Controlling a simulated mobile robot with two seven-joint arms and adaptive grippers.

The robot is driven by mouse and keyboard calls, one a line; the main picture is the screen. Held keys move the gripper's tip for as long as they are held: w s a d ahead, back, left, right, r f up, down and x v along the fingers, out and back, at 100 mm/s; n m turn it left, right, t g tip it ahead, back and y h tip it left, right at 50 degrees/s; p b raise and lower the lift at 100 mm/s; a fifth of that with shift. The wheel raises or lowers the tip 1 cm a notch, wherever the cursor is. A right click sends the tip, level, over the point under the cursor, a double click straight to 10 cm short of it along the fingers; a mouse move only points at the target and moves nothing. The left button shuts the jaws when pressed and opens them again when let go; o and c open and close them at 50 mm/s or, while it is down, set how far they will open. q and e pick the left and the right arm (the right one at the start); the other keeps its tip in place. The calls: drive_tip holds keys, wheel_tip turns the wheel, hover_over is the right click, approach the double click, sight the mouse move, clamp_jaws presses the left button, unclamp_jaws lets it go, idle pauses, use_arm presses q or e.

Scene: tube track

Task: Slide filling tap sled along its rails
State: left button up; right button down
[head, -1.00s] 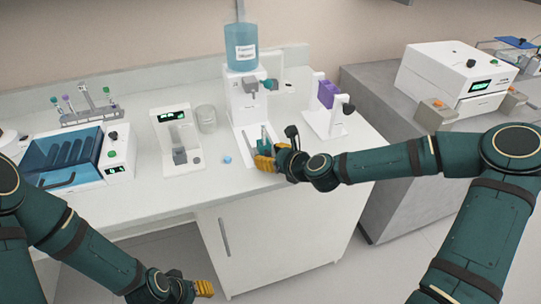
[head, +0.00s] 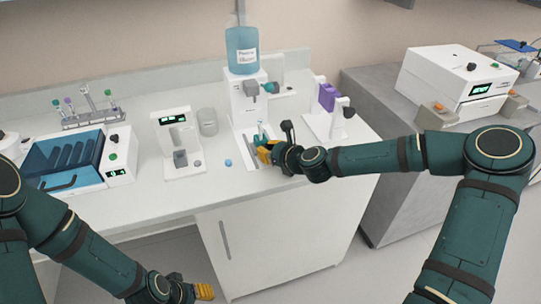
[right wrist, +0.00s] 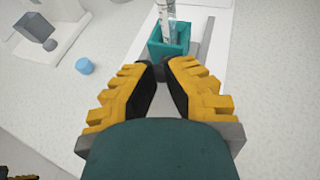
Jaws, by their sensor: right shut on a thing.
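The filling station (head: 246,95) is a white stand with a blue bottle (head: 242,50) above and a grey tap (head: 252,88) on its front. Its sled is a teal holder (right wrist: 168,42) with a clear tube (right wrist: 166,12) upright in it, on a white base with a grey rail (right wrist: 205,45). My right gripper (head: 265,152) is at the sled's near side; in the right wrist view its fingertips (right wrist: 161,72) are closed on a small dark part, apparently the sled's knob, mostly hidden. My left gripper (head: 204,291) hangs low, away from the counter; its jaw opening is unclear.
A blue cap (right wrist: 84,66) lies on the counter left of the sled. A white device (head: 180,145) and a glass beaker (head: 208,121) stand further left. A white stand with a purple part (head: 326,97) is close on the right, behind my right forearm.

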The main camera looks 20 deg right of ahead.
drive_tip(key=shift+w+a, duration=0.15)
drive_tip(key=shift+w, duration=0.2)
drive_tip(key=c, duration=0.9)
unclamp_jaws()
drive_tip(key=shift+o, duration=0.2)
drive_tip(key=shift+s+d, duration=0.2)
drive_tip(key=v, duration=1.1)
drive_tip(key=shift+s+r, duration=0.15)
drive_tip(key=shift+r, duration=0.05)
